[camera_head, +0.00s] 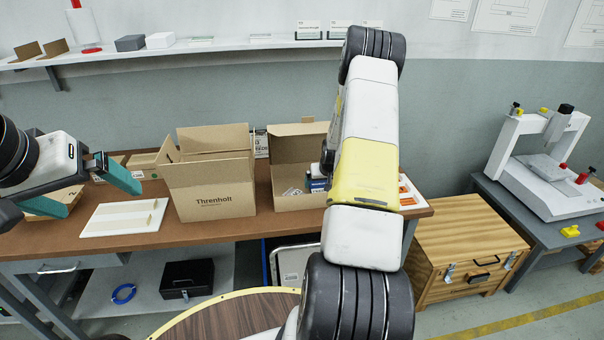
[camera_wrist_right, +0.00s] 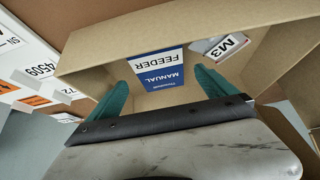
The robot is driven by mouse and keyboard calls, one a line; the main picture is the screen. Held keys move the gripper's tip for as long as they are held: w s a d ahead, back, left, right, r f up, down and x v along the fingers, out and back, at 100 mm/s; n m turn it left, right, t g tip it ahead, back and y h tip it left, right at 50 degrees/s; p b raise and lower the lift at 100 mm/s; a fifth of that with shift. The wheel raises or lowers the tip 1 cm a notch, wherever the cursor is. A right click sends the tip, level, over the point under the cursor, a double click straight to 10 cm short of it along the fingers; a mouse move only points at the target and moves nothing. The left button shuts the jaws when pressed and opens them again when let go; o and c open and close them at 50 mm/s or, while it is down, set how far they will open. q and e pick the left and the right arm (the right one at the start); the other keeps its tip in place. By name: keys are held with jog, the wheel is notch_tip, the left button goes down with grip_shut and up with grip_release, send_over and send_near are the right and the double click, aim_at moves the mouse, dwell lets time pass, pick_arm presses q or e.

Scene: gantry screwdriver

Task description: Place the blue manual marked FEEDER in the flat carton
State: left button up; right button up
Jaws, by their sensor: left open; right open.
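The blue manual (camera_wrist_right: 163,70) marked FEEDER, with a white band, lies inside an open brown carton (camera_wrist_right: 110,55) in the right wrist view. My right gripper (camera_wrist_right: 165,84) is open, its teal fingers on either side of the manual; whether they touch it is unclear. In the head view the carton (camera_head: 290,147) stands at the right of the bench, and a blue-and-white part of the manual (camera_head: 318,185) shows beside my right arm, which hides that gripper. My left gripper (camera_head: 94,190) is open and empty over the bench's left end.
An M3 bag (camera_wrist_right: 226,46) lies in the carton near the manual. A taller open carton marked Threnholt (camera_head: 215,198) stands to its left. A white tray (camera_head: 105,220) with pale strips lies further left. A wooden chest (camera_head: 465,245) stands on the floor at right.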

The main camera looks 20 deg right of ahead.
jog(key=s+a+r, duration=0.4)
jog(key=a+r, duration=0.1)
jog(key=r, duration=0.4)
jog(key=s+a+r+n+y, duration=0.1)
jog(key=s+a+r, duration=0.35)
jog(key=r, duration=0.55)
jog(key=s+a+r, duration=0.4)
jog(key=a+r, duration=0.2)
jog(key=r, duration=0.3)
jog(key=s+a+r+y, duration=0.1)
jog(key=s+a+r, duration=0.2)
jog(key=s, duration=0.4)
jog(key=s+a+r+n+y, duration=0.1)
jog(key=s+a+r, duration=0.1)
jog(key=s+a, duration=0.3)
jog(key=s+a+r+n, duration=0.1)
jog(key=s+a+r, duration=0.2)
jog(key=s, duration=0.6)
jog(key=shift+a+r+y, duration=0.35)
jog(key=shift+a+y, duration=0.05)
jog(key=shift+a, duration=0.05)
